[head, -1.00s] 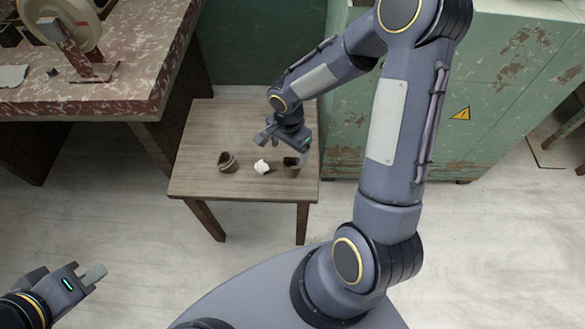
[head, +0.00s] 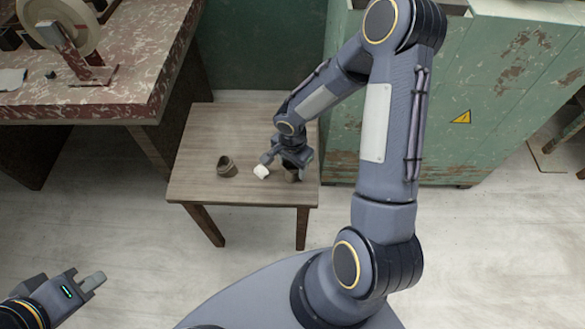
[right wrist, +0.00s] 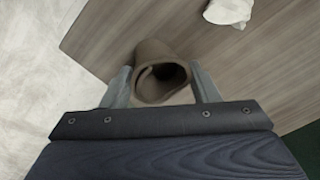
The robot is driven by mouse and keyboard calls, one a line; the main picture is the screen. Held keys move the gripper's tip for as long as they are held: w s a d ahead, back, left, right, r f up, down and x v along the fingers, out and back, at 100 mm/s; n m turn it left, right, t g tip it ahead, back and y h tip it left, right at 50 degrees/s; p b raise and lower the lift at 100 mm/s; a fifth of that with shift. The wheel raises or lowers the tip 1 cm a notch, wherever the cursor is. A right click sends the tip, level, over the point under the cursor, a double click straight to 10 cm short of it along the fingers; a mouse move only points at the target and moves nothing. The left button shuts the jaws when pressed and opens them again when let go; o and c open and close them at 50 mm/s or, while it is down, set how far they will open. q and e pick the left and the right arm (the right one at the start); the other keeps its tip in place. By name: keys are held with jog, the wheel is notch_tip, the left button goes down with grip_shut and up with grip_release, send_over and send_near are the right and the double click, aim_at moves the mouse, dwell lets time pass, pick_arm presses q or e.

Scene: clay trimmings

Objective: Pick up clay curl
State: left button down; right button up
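A brown rolled clay curl (head: 291,174) stands near the right front edge of the small wooden table, partly hidden by my right gripper (head: 284,166). In the right wrist view the curl (right wrist: 155,62) shows its hollow end between the two fingers of my right gripper (right wrist: 162,86). The fingers are open, one on each side, with small gaps visible. A second brown curl (head: 227,167) stands further left on the table. My left gripper (head: 92,282) is low at the left, away from the table; its finger gap is not clear.
A white crumpled lump (head: 261,171) lies between the two curls; it also shows in the right wrist view (right wrist: 229,12). The small table (head: 200,145) is bare at its back left. A red-topped workbench (head: 90,95) stands left, a green cabinet (head: 450,90) right.

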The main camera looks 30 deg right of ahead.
jog(key=c, duration=0.4)
jog(key=shift+c, duration=0.2)
jog(key=shift+r, duration=0.1)
